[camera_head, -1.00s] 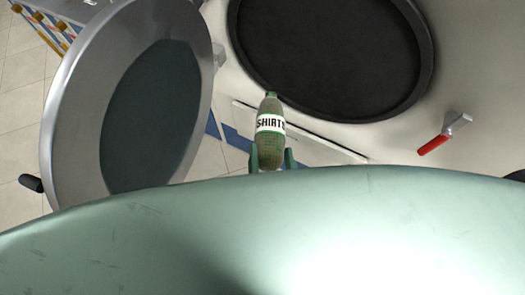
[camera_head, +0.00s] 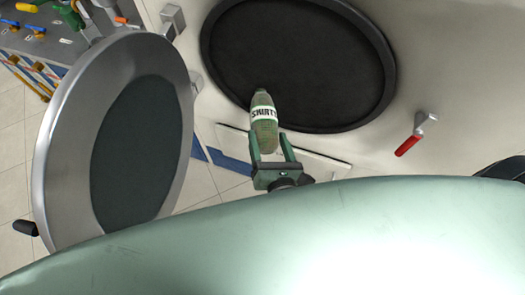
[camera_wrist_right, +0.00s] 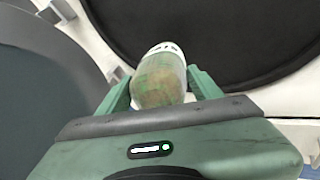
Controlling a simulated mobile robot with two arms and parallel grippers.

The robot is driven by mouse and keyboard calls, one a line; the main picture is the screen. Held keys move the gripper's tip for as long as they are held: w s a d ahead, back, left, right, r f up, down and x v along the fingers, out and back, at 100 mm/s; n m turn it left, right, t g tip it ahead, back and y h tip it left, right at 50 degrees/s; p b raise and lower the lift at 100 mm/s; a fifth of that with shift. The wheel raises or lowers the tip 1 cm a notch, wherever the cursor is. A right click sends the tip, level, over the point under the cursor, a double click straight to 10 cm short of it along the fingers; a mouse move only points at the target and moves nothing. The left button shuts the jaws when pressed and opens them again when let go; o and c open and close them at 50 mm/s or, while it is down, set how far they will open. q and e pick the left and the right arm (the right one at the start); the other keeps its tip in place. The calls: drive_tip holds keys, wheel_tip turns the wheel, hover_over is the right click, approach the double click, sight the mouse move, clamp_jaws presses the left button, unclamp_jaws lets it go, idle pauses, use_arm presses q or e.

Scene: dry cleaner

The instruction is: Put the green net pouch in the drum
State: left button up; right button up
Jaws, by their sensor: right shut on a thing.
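The green net pouch (camera_head: 264,134), with a white band lettered SHIRTS, is held upright in my right gripper (camera_head: 270,150). The gripper's two green fingers are shut on its lower end. In the right wrist view the pouch (camera_wrist_right: 159,80) sits between the fingers. The drum (camera_head: 297,62) is the round dark opening with a black rim in the pale machine front. In the head view the pouch's top overlaps the lower rim of the drum; whether it is past the rim in depth I cannot tell. My left gripper is not in view.
The round door (camera_head: 68,150), with a grey metal ring and dark glass, stands open left of the drum. A red-handled lever (camera_head: 411,140) sticks out at the right of the machine front. A cabinet with colourful valves (camera_head: 50,40) stands at the upper left. Pale tiles cover the floor.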

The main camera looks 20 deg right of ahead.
drive_tip(key=w+d+f+p, duration=0.1)
drive_tip(key=w+d, duration=0.7)
drive_tip(key=w, duration=0.4)
drive_tip(key=w+d+f+p, duration=0.1)
drive_tip(key=w+d+p, duration=0.1)
drive_tip(key=w+d, duration=0.7)
drive_tip(key=r+x, duration=0.1)
drive_tip(key=x, duration=0.3)
drive_tip(key=shift+w+f, duration=0.2)
drive_tip(key=shift+a, duration=0.1)
drive_tip(key=o, duration=1.8)
drive_tip(key=shift+s+f, duration=0.1)
drive_tip(key=shift+s, duration=0.05)
drive_tip(key=v, duration=0.7)
drive_tip(key=shift+s, duration=0.35)
drive_tip(key=shift+r, duration=0.25)
